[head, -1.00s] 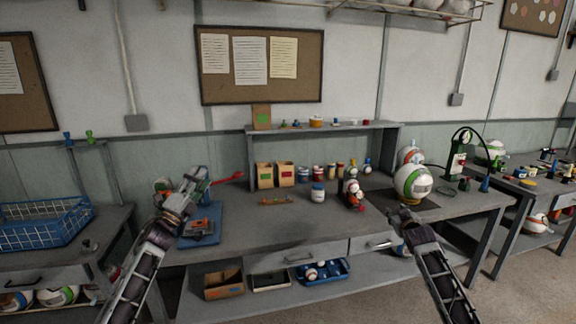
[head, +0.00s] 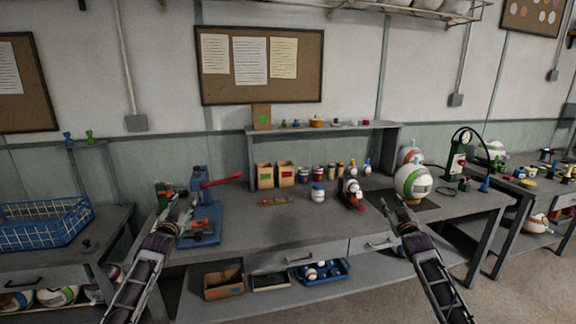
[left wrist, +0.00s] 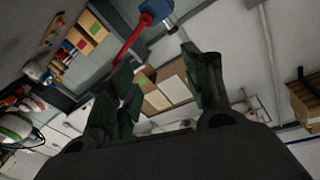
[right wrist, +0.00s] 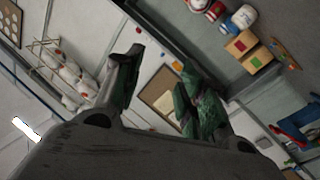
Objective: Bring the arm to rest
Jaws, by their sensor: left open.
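My left gripper (head: 181,207) is raised in front of the blue press (head: 200,182) with the red lever (head: 222,180), and overlaps its lower left part in the head view. In the left wrist view the fingers of this gripper (left wrist: 163,85) are spread with nothing between them. The red lever also shows there (left wrist: 130,38), beyond the fingers. My right gripper (head: 404,214) is in front of the bench's right part, near the dark mat. In the right wrist view the right gripper's fingers (right wrist: 165,88) are apart and empty.
A white ball with orange and green bands (head: 412,184) sits on the dark mat (head: 428,208). A small white jar (head: 318,193) and two cardboard boxes (head: 285,176) stand mid-bench. A blue wire basket (head: 40,224) is on the left table. The bench's front middle (head: 285,232) is clear.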

